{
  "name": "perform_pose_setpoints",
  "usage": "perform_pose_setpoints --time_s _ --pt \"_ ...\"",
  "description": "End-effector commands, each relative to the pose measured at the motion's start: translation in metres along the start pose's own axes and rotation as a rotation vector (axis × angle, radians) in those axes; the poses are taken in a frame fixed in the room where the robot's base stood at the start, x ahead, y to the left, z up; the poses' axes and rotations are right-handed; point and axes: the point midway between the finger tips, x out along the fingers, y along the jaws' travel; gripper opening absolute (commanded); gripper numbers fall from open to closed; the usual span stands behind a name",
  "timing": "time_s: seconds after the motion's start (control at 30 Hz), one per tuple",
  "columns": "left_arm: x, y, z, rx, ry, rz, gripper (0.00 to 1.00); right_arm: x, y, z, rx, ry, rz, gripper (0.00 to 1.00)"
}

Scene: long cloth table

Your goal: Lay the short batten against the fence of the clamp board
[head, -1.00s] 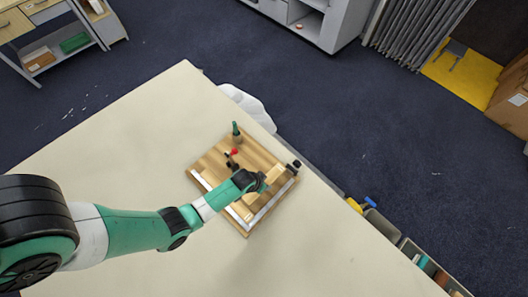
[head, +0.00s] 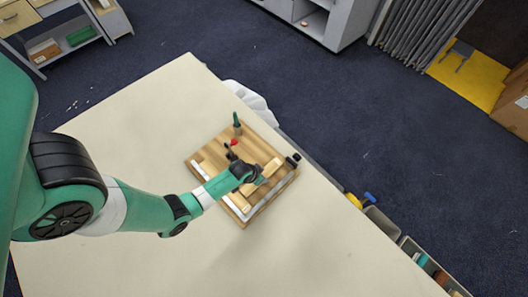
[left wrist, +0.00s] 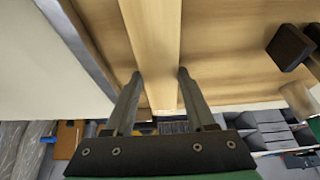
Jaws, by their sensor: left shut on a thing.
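The clamp board (head: 213,151) is a brown wooden board on the cloth table, with a pale fence strip (head: 238,209) along its lower left side. My left gripper (head: 262,178) is over the right part of the board. It is shut on the short batten (head: 271,166), a pale wooden bar partly hidden by the gripper. In the left wrist view the batten (left wrist: 153,45) runs between the two fingers (left wrist: 157,80), over the board, apart from the edge strip (left wrist: 78,42) at left. I cannot tell whether the batten touches the board. My right gripper is not in view.
A green-handled post (head: 237,121) and a red-tipped clamp (head: 233,143) stand at the board's far side. A black knob (head: 293,158) is at its right corner. Bins (head: 382,225) line the table's right edge. The cloth table (head: 120,125) is clear at left.

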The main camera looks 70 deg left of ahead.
Motion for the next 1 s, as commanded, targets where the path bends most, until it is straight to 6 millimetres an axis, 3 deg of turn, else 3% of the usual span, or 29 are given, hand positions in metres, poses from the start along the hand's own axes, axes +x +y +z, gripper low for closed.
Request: perform_pose_setpoints --time_s 0.13,0.17,0.33,0.67,0.87,1.0 --pt "0.004 0.000 0.001 0.000 0.000 0.000 0.00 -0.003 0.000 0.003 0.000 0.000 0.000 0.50" --pt "0.004 0.000 0.002 0.000 0.000 0.000 0.57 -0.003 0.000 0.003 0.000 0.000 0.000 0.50" --pt "0.003 0.000 0.001 0.001 -0.001 0.000 0.85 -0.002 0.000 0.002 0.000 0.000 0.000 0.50" --pt "-0.002 0.000 -0.001 0.001 0.000 0.000 0.85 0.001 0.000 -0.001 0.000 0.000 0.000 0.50" --pt "-0.039 0.000 -0.002 0.001 0.003 0.000 0.85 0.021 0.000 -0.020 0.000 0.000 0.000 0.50" --pt "-0.045 0.000 0.041 0.001 -0.003 0.000 0.85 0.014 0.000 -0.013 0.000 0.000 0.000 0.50"
